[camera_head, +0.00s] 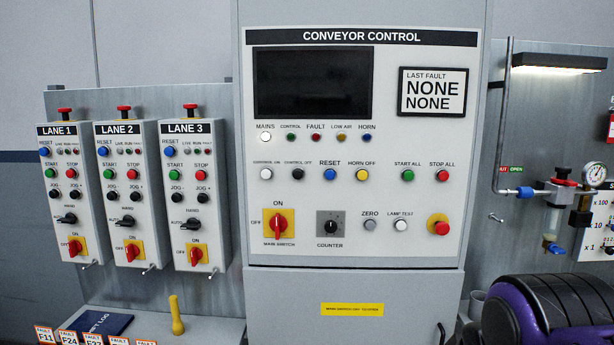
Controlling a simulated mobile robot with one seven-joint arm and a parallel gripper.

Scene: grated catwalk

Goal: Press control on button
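The CONTROL ON button (266,174) is a small round white button on the conveyor control panel (450,260), at the left end of the upper button row. The black CONTROL OFF button (298,174) is just right of it, then the blue RESET button (330,174). Above it are the white MAINS lamp (265,137) and the dark green CONTROL lamp (290,138). The red main switch (278,225) below stands upright, towards ON. Nothing covers the CONTROL ON button. My gripper is not seen; a purple and black rounded part at the lower right seems to be my arm.
Three lane boxes (190,128) hang left of the panel. A ledge below them holds a yellow handle-like object (176,315), a dark blue log book (104,322) and fault cards. An air regulator (565,200) and gauge (594,175) are at right. The space before the panel is clear.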

